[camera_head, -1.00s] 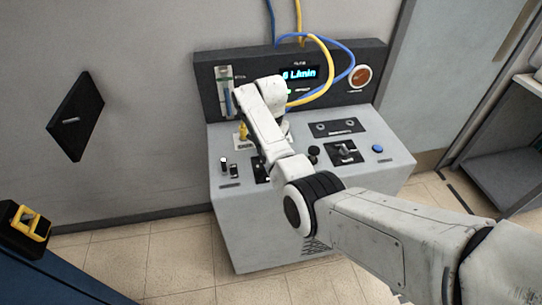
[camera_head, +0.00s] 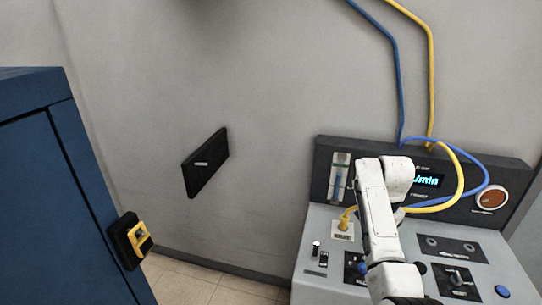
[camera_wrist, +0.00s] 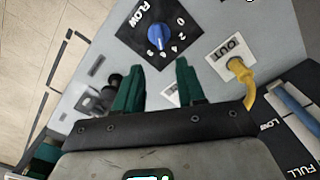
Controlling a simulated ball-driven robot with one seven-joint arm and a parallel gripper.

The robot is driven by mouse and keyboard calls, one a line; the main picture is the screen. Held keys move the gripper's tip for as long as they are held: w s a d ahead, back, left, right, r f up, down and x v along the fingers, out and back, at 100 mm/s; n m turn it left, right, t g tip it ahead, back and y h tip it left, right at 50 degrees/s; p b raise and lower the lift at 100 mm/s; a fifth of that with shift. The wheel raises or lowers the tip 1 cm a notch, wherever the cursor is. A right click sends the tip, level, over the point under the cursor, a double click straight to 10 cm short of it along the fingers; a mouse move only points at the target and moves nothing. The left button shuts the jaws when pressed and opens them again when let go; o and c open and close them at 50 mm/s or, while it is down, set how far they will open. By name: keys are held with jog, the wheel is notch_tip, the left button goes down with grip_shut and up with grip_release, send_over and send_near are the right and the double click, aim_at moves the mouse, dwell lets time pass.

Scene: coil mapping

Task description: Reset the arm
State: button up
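My white arm (camera_head: 378,215) reaches over the grey control console in the head view. It covers part of the lit display and the front panel. In the wrist view my gripper (camera_wrist: 157,82) has two green fingers standing apart, with nothing between them. Just beyond the fingertips is a blue knob (camera_wrist: 157,37) on a black FLOW dial plate. The fingers look apart from the knob. In the head view the fingers are hidden.
The console (camera_head: 318,278) stands against the wall, with yellow (camera_head: 431,75) and blue (camera_head: 393,70) hoses above it. A yellow hose enters the OUT port (camera_wrist: 238,64). A black wall plate (camera_head: 206,163) is left of it. A blue cabinet (camera_head: 50,210) with a yellow-black latch (camera_head: 131,240) fills the left.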

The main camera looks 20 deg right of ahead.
jog(key=s+a+f+n, duration=0.1)
jog(key=s+f, duration=0.1)
jog(key=s+a+f, duration=0.1)
jog(key=s+f, duration=0.1)
jog(key=f, duration=0.1)
jog(key=s+a+f+n, duration=0.1)
jog(key=s+a+f, duration=0.1)
jog(key=shift+s+a+f+n, duration=0.1)
jog(key=shift+s+f+n, duration=0.05)
jog(key=shift+f+n, duration=0.2)
jog(key=s+a+f+n, duration=0.3)
jog(key=s+a, duration=0.2)
jog(key=s, duration=0.4)
jog(key=s+a+f+n, duration=0.3)
jog(key=s+a+f, duration=0.1)
jog(key=s, duration=0.4)
jog(key=s+a+r+n, duration=0.1)
jog(key=s+a+n, duration=0.1)
jog(key=s, duration=0.4)
jog(key=s+a+r+n+t, duration=0.1)
jog(key=s+a+n, duration=0.1)
jog(key=s, duration=0.4)
jog(key=shift+a+r+n, duration=0.3)
jog(key=shift+a+n, duration=0.05)
jog(key=shift+a, duration=0.25)
